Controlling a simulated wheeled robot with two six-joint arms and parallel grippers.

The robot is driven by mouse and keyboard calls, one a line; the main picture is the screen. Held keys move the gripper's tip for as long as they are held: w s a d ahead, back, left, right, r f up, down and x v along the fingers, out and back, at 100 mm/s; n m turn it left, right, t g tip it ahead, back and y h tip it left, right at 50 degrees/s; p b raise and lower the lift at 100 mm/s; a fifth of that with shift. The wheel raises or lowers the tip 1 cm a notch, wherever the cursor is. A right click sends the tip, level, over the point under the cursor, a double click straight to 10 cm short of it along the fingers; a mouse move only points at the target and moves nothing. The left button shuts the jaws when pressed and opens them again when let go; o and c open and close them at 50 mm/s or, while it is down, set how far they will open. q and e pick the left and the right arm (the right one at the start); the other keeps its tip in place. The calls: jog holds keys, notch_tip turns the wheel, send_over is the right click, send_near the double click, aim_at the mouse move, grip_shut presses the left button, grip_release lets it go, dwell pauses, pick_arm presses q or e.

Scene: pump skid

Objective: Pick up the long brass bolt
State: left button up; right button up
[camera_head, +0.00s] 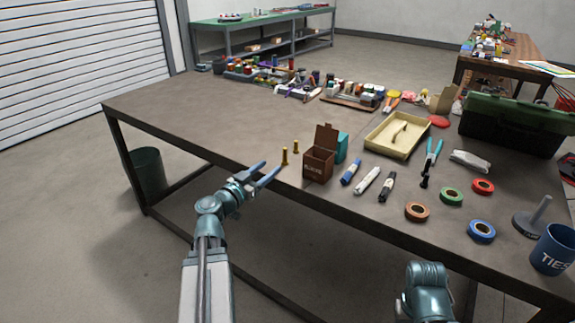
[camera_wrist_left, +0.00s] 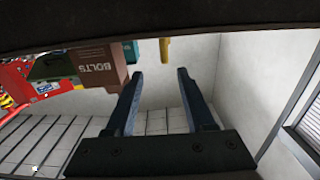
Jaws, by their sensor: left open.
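Two brass bolts stand upright near the table's front edge, left of the bolts box. The nearer bolt (camera_head: 284,157) looks the longer; the other bolt (camera_head: 295,147) is just behind it. My left gripper (camera_head: 271,172) is open and empty, its fingers pointing toward the nearer bolt from the front left, a little apart from it. In the left wrist view, a brass bolt (camera_wrist_left: 164,50) shows beyond and between the open fingertips (camera_wrist_left: 160,72); its upper end is cut off by a dark band. Of my right arm only a part shows in the head view; its gripper is out of view.
A brown open-lidded box marked BOLTS (camera_head: 318,166) stands close to the right of the bolts, with a teal box (camera_head: 341,147) behind it. Markers, tape rolls and a cream tray (camera_head: 370,139) lie further right. The tabletop (camera_head: 190,115) left of the bolts is clear.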

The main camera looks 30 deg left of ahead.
aim_at(286, 153)
pick_arm(q)
jog(key=w, duration=0.8)
jog(key=shift+w+d, duration=0.3)
jog(key=w, duration=0.5)
jog(key=shift+w+a, duration=0.2)
jog(key=shift+s, duration=0.1)
grip_shut()
